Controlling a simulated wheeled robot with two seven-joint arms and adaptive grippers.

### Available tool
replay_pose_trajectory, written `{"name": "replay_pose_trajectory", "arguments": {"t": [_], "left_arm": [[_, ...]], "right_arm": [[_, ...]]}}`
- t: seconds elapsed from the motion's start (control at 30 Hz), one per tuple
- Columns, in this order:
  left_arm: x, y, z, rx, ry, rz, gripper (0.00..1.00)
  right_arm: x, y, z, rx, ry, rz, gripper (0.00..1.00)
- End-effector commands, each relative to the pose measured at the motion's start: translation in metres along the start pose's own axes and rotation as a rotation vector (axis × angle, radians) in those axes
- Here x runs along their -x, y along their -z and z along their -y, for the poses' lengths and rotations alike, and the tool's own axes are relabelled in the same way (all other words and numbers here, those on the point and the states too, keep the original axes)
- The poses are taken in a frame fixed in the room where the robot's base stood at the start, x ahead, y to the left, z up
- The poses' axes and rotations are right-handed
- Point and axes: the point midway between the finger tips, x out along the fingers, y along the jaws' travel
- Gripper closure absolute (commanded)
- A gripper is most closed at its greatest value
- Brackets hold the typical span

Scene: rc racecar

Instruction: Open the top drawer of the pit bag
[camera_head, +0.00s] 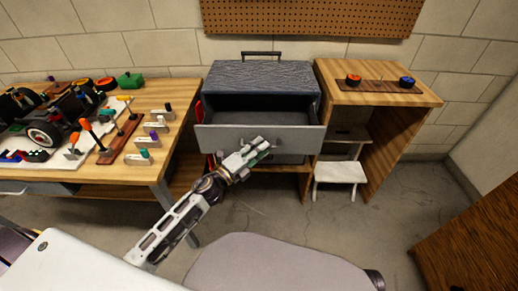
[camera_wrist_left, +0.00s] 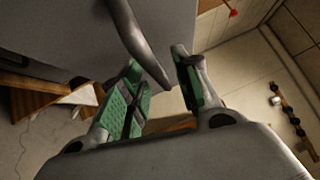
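The pit bag (camera_head: 262,74) is a dark grey textured box with a carry handle on top. Its top drawer (camera_head: 222,140) is pulled out toward me, and the dark inside shows empty. My left gripper (camera_head: 262,149) is in front of the drawer's front panel, right of its middle, and hides part of it. In the left wrist view the gripper (camera_wrist_left: 162,85) has its two green-padded fingers apart. The curved grey drawer handle (camera_wrist_left: 130,32) reaches down to the gap between them; I cannot tell whether they touch it. My right gripper is not in view.
A wooden workbench (camera_head: 180,92) with an RC car (camera_head: 45,125) and several tools stands at the left. A wooden stand (camera_head: 425,98) with a small white step stool (camera_head: 340,172) is at the right. A grey rounded surface (camera_head: 275,265) is at the front. Floor is clear between.

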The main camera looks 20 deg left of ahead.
Motion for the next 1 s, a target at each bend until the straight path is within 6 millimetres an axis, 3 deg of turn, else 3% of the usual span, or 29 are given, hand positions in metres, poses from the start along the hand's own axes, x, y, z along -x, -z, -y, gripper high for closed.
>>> {"name": "replay_pose_trajectory", "arguments": {"t": [0.43, 1.0], "left_arm": [[0.008, 0.000, 0.001, 0.002, 0.001, 0.000, 0.68], [0.053, 0.001, 0.000, 0.001, -0.001, 0.000, 0.68]], "right_arm": [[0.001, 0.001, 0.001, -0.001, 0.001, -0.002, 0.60], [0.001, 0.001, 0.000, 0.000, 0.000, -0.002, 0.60]]}}
